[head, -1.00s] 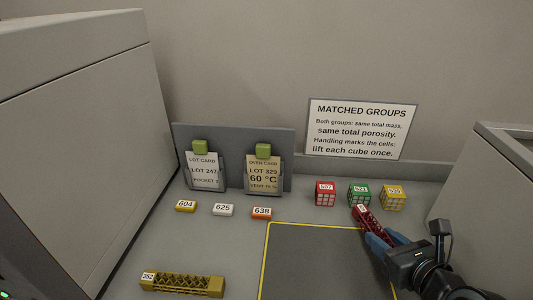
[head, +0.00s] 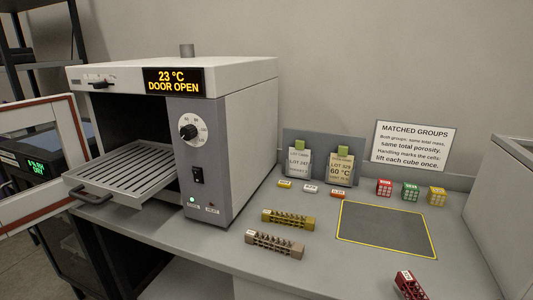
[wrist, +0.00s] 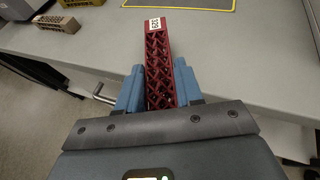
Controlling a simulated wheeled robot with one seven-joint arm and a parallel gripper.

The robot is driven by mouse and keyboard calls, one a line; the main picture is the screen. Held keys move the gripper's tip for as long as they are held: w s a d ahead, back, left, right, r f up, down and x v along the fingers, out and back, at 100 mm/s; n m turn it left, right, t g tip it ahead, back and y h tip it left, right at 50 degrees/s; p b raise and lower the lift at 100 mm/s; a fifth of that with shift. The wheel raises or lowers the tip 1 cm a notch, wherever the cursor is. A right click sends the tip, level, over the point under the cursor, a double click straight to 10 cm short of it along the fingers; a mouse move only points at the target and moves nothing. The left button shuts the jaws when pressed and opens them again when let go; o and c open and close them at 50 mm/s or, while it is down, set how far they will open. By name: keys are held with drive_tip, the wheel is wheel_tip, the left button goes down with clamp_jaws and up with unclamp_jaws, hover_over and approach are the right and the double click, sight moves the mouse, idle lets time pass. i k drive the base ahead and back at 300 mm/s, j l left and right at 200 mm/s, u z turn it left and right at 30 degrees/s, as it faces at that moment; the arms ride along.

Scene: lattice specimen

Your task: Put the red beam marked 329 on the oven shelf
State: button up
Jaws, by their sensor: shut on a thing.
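The red lattice beam (head: 409,285) shows at the bottom right of the head view, near the bench's front edge. In the wrist view the red beam (wrist: 158,45) carries a white tag reading 329 at its far end. My gripper (wrist: 158,85) is shut on it, a blue finger on each side, with the beam pointing away from my wrist. My gripper is below the frame in the head view. The oven (head: 243,130) stands at the left, its display reading 23 °C DOOR OPEN. Its slatted shelf (head: 135,178) is slid out and empty.
A yellow beam (head: 288,219) and a brown beam (head: 274,244) lie on the bench (head: 340,265) between oven and red beam. A yellow-edged dark mat (head: 385,228), small labelled blocks, card stand and three cubes are farther back. The open oven door (head: 45,165) is at far left.

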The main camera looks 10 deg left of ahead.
sight(132, 169)
drive_tip(key=u, duration=1.6)
drive_tip(key=j, duration=0.1)
